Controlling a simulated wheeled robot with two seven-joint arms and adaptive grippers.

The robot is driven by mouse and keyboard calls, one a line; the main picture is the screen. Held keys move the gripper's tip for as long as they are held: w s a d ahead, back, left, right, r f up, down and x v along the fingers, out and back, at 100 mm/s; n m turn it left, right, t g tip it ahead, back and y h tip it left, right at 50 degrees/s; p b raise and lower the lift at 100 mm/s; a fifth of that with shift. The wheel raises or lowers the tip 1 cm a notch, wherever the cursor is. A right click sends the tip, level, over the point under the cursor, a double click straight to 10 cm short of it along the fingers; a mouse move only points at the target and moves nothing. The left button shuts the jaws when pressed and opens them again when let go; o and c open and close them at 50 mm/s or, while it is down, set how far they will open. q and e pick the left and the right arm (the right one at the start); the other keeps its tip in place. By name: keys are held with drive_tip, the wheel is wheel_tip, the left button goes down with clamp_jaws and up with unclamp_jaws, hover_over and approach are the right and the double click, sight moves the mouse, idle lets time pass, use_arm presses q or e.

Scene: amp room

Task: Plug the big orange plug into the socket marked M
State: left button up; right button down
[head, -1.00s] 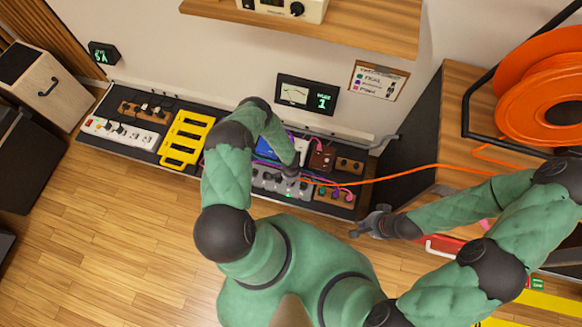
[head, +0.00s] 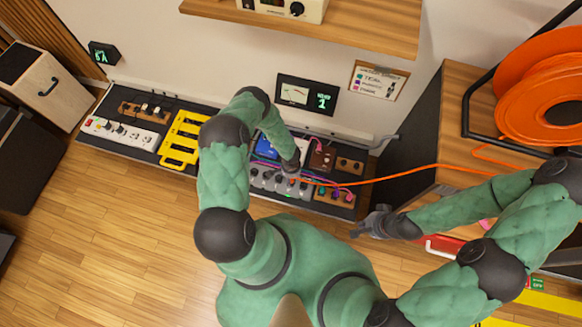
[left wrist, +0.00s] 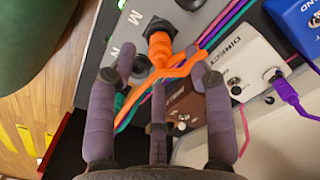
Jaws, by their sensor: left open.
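I cannot tell how deep the plug sits in a socket. My left gripper (left wrist: 161,62) is open, with its fingers apart on either side of the plug and cable. In the head view my left gripper (head: 290,170) is over the grey strip (head: 268,180), and the plug is too small to make out. My right gripper (head: 370,223) hangs away from the board; its opening is unclear.
A white DIRECT box (left wrist: 243,60), a blue box (left wrist: 298,22) and a brown box (left wrist: 186,104) stand close to the fingers. Purple and green cables run beside the plug. An orange cable reel (head: 540,85) stands at right.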

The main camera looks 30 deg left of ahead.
use_arm(q)
wheel_tip(320, 180, up, 8)
idle(0.5)
idle(0.6)
drive_tip(key=s+d+r+n+g+h+p, duration=0.15)
drive_tip(key=s+d+r+h+p, duration=0.4)
drive_tip(key=d+r, duration=0.75)
drive_tip(key=s+d+r+n+t+y+p, duration=0.1)
drive_tip(key=s+r+n, duration=0.3)
drive_tip(key=r, duration=0.7)
drive_tip(key=shift+s+d+r+t+p, duration=0.25)
drive_tip(key=shift+s+t+p, duration=0.25)
drive_tip(key=shift+s, duration=0.35)
drive_tip(key=shift+y, duration=0.25)
